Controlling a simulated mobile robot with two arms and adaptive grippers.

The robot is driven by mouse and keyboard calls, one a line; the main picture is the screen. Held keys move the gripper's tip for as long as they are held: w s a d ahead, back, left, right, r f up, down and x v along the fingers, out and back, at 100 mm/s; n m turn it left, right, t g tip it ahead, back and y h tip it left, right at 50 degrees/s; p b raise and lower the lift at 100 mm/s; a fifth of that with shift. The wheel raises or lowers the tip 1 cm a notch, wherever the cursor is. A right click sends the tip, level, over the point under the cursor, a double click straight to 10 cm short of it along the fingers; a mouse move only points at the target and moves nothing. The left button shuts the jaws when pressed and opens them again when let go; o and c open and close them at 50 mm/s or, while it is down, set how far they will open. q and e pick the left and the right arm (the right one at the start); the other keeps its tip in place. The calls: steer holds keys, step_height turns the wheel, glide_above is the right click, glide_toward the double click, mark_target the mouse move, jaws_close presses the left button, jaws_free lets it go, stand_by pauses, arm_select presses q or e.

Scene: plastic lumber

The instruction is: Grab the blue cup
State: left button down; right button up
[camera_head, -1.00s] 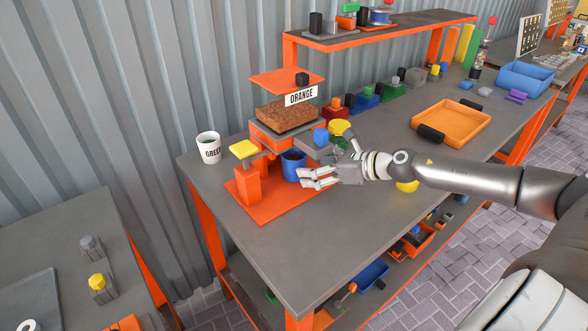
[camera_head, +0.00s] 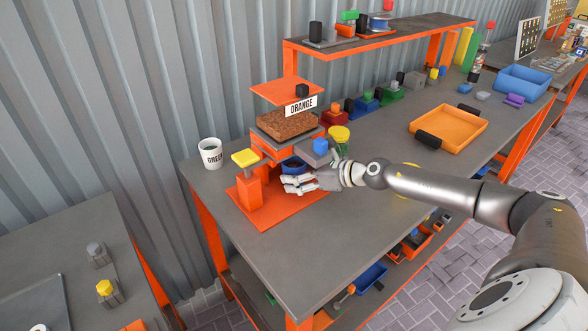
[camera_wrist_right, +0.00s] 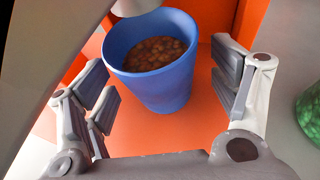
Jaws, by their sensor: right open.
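The blue cup (camera_wrist_right: 160,85) stands upright on the orange base of a stand, with brown, bean-like contents inside. It sits between the spread fingers of my right gripper (camera_wrist_right: 165,95) in the right wrist view, with gaps visible on both sides. In the head view my right gripper (camera_head: 286,184) is in front of the cup (camera_head: 292,164) and hides its lower part. My right gripper is open and not closed on the cup. My left gripper is not in view.
An orange stand (camera_head: 280,212) surrounds the cup, with a yellow knob (camera_head: 245,157) at left and a brown block (camera_head: 286,123) above. A white cup (camera_head: 210,153) stands left of it. A green object (camera_wrist_right: 309,108) is close on the right. The front of the grey table is clear.

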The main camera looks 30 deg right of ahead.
steer(key=shift+w+a+f, duration=0.1)
steer(key=shift+w, duration=0.1)
steer(key=shift+c, duration=0.2)
steer(key=c, duration=1.2)
steer(key=shift+c, duration=0.2)
